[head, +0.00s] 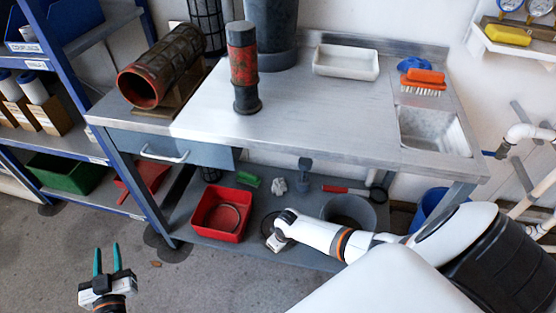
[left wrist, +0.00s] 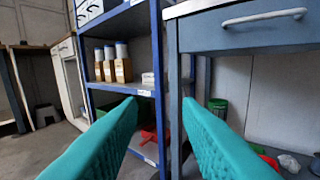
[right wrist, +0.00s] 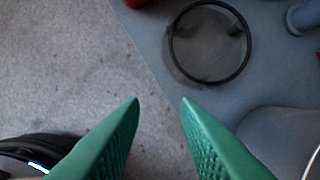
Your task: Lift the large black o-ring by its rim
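In the head view the o-ring (head: 267,241) is partly hidden by my right wrist, and the right fingertips are hidden too. My left gripper (head: 106,250) is open and empty at the lower left, away from the bench; its teal fingers (left wrist: 159,102) also show in the left wrist view.
On the lower shelf, a red bin (head: 206,225) holding a ring stands left of the o-ring, and a grey bucket (head: 349,209) stands right. The workbench top (head: 290,115) overhangs the shelf. A blue rack (head: 80,100) stands at left. The floor in front is mostly clear.

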